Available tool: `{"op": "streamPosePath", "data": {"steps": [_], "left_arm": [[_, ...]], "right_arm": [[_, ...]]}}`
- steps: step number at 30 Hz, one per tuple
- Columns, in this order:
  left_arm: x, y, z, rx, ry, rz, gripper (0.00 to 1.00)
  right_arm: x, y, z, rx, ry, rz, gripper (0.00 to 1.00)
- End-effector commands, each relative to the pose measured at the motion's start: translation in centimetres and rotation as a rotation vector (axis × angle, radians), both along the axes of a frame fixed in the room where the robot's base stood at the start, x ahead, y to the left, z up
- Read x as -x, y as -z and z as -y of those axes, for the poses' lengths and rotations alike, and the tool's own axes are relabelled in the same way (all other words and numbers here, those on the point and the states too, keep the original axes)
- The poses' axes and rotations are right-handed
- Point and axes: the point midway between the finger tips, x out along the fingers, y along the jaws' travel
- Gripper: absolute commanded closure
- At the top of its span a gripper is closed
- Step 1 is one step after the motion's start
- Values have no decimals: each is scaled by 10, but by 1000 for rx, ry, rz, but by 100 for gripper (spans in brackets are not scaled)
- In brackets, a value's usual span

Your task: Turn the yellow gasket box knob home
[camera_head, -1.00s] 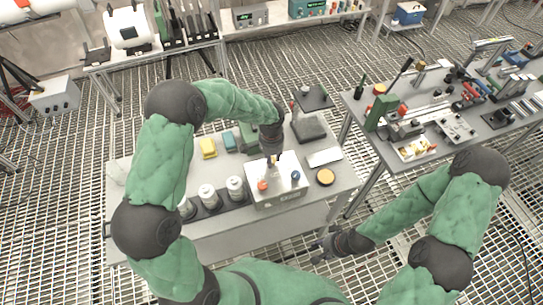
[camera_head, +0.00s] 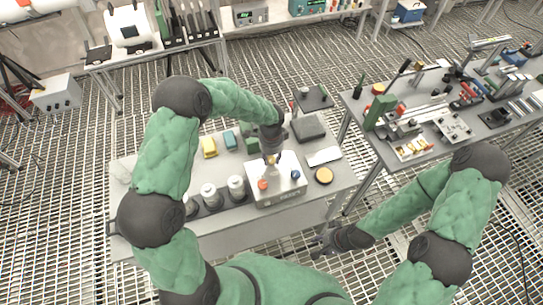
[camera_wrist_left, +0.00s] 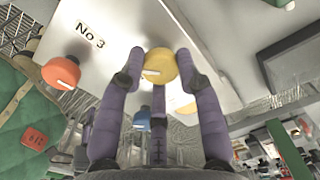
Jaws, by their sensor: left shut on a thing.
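The gasket box (camera_head: 277,181) is a pale metal box on the grey table, with orange, blue and yellow knobs on its top. The yellow knob (camera_wrist_left: 162,66) shows in the left wrist view between my left fingers, with a white pointer mark on its face. My left gripper (camera_wrist_left: 160,75) is shut on it from above; it also shows in the head view (camera_head: 271,158), where it largely hides the knob. The orange knob (camera_wrist_left: 61,72) and the blue knob (camera_wrist_left: 142,119) stand clear of the fingers. My right gripper (camera_head: 322,245) hangs in front of the table, too small to read its fingers.
Several white-topped cylinders (camera_head: 209,194) stand left of the box. A yellow-topped round thing (camera_head: 324,175) and a white plate (camera_head: 324,156) lie right of it. Yellow (camera_head: 208,147) and teal (camera_head: 230,139) blocks sit behind. A crowded bench (camera_head: 440,119) stands at right.

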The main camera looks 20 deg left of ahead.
Motion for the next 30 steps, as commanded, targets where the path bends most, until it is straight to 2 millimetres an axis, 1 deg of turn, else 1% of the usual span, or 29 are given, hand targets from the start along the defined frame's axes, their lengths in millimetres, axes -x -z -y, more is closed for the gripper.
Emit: {"op": "streamPosePath", "data": {"steps": [15, 16, 17, 18, 27, 30], "left_arm": [[-1, 0, -1, -1, 21, 2, 98], [-1, 0, -1, -1, 20, 2, 63], [-1, 0, -1, -1, 20, 2, 54], [-1, 0, -1, -1, 20, 2, 43], [0, 0, 0, 0, 20, 1, 42], [-1, -3, 0, -1, 20, 2, 42]], "right_arm": [[0, -1, 0, 0, 0, 0, 60], [0, -1, 0, 0, 0, 0, 60], [0, -1, 0, 0, 0, 0, 60], [0, -1, 0, 0, 0, 0, 60], [0, -1, 0, 0, 0, 0, 60], [0, -1, 0, 0, 0, 0, 60]]}}
